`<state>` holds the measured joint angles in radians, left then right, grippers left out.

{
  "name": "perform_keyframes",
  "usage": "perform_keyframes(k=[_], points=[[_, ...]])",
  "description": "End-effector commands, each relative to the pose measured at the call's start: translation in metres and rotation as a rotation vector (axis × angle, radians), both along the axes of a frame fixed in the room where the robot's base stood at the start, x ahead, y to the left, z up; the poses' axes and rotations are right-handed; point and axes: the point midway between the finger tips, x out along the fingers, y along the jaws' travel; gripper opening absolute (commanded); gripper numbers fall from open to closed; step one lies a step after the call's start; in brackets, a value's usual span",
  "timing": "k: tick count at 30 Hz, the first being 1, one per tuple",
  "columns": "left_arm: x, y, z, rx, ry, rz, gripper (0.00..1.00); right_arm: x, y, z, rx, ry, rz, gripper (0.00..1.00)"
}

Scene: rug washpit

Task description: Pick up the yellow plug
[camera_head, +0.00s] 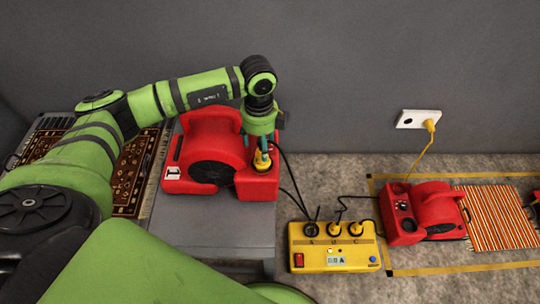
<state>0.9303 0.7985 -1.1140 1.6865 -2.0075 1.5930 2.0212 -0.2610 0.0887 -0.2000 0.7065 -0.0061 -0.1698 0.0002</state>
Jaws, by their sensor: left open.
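My left gripper (262,157) points down over the front right part of a red blower (210,135) on a grey platform. Its fingers are open, one on either side of a small yellow plug (261,163) on the blower. I cannot tell whether they touch it, and the gripper hides part of the plug. Other yellow plugs stand in the yellow power box (333,260), at the middle (334,229) and right (356,228) sockets. Another yellow plug (430,125) is in the wall outlet. My right gripper is out of view.
Black cables run from near the blower to the power box. A second red blower (435,205) sits on the floor inside yellow tape, beside a striped rug (490,218). A patterned rug (133,175) lies left of the first blower. The grey wall (340,70) is behind.

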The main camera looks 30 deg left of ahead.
Motion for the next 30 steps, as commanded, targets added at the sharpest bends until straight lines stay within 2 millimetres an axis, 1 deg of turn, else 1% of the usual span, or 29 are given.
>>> perform_keyframes(k=[1,5,10,13,16,22,23,24,26,27,28,30], points=[[-0.001,0.0,-0.006,0.002,0.005,0.0,0.64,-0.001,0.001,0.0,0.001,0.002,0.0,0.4],[0.002,0.0,-0.02,-0.003,0.004,0.0,0.64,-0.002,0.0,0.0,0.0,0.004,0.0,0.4],[0.009,0.0,-0.046,-0.004,0.004,0.0,0.64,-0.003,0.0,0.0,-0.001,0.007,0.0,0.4],[0.008,0.0,-0.058,-0.006,0.004,-0.001,0.64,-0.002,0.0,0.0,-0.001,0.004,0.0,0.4],[0.009,0.0,-0.064,-0.006,0.002,0.0,0.64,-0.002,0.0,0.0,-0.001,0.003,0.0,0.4],[0.009,0.0,-0.065,-0.006,0.001,-0.001,0.64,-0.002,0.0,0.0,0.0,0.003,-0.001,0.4],[0.009,0.0,-0.065,-0.006,0.001,-0.001,0.6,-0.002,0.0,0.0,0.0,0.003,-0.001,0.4],[0.009,0.0,-0.065,-0.007,0.001,-0.001,0.44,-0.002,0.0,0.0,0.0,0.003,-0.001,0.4],[0.009,0.0,-0.065,-0.007,0.001,-0.001,0.2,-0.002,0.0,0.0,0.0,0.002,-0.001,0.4],[0.009,0.0,-0.065,-0.007,0.001,-0.001,0.04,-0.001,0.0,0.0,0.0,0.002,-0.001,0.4],[0.009,0.0,-0.065,-0.007,0.001,-0.001,0.0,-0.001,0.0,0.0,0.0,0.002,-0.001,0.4],[0.009,0.0,-0.065,-0.007,0.001,-0.001,0.0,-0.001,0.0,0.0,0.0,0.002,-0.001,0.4]])
